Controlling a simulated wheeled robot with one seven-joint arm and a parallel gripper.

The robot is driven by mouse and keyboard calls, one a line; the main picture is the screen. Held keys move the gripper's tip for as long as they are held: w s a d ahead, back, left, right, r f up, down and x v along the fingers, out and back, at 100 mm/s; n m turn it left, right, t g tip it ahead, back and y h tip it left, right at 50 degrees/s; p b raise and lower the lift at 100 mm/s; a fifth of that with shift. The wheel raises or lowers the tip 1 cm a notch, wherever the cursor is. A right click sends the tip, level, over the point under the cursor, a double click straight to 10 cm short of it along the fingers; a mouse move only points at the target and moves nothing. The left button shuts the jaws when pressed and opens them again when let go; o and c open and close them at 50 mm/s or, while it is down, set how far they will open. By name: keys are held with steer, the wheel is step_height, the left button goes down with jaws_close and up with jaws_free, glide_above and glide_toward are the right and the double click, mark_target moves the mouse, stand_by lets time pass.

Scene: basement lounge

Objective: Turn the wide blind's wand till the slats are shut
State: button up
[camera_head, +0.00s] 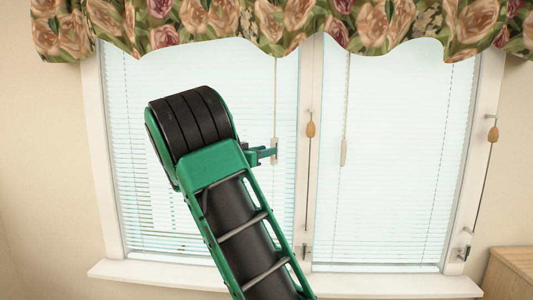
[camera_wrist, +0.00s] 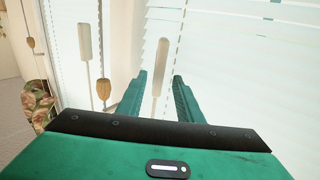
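The wide blind (camera_head: 125,150) covers the left window pane. Its slats show as thin lines with pale light between them, so they look open. Its thin white wand (camera_head: 275,100) hangs near the blind's right edge. My gripper (camera_head: 271,153) is at the lower end of this wand. In the wrist view, which is upside down, the wand (camera_wrist: 162,55) stands between the two green fingers of my gripper (camera_wrist: 160,80). Gaps show on both sides, so the fingers are open around it and do not appear to touch it. My arm hides part of the blind.
A narrower blind (camera_head: 400,160) with its own wand (camera_head: 344,150) hangs to the right. Cords with wooden knobs (camera_head: 310,129) hang at the middle post and right frame. A floral valance (camera_head: 290,22) is above, a sill (camera_head: 390,286) below, and a wooden cabinet (camera_head: 512,268) at lower right.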

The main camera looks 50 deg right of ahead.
steer(key=shift+w+d, duration=0.15)
steer(key=shift+d, duration=1.25)
jaws_close()
steer(key=shift+s+r+n+t+y, duration=0.1)
steer(key=shift+n+t+y, duration=0.1)
steer(key=shift+n+t, duration=0.45)
steer(key=shift+s+f+n+t+y, duration=0.1)
steer(key=shift+s+n+t+y, duration=0.2)
steer(key=shift+t, duration=0.6)
steer(key=shift+w+r+n+t+y, duration=0.1)
steer(key=shift+n+t, duration=0.45)
steer(key=shift+t, duration=0.2)
